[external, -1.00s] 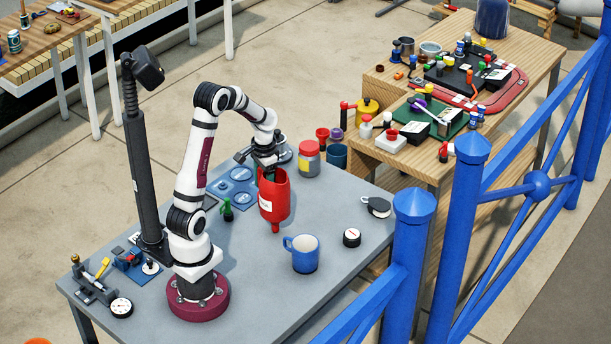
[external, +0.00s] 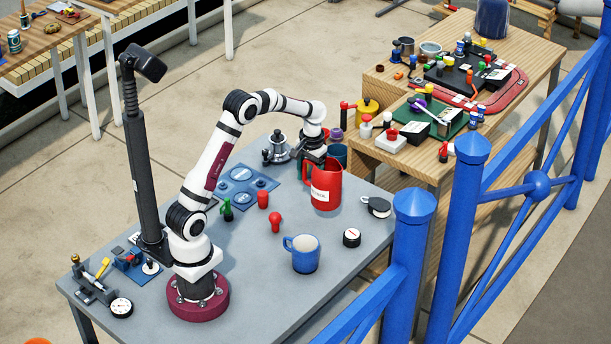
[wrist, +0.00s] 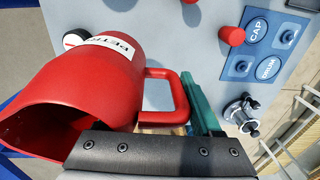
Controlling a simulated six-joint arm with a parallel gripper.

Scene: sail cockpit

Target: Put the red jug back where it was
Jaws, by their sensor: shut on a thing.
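The red jug (external: 326,190) with a white label is at the right-middle of the grey table, upright in the external view. I cannot tell for sure whether its base touches the table. My gripper (external: 316,164) is at the jug's upper left side and shut on it. In the wrist view the jug (wrist: 90,85) fills the left, its open mouth towards the lower left and its label partly readable. Its loop handle (wrist: 183,95) reaches towards a green finger of my gripper (wrist: 190,112); the exact contact is hidden.
A blue mug (external: 304,254) and a black round item with a white top (external: 351,238) stand in front of the jug. Two red pegs (external: 275,222) and a blue marked board (external: 245,185) lie to its left. A silver fitting (external: 276,150) stands behind. Blue railings (external: 414,250) border the right.

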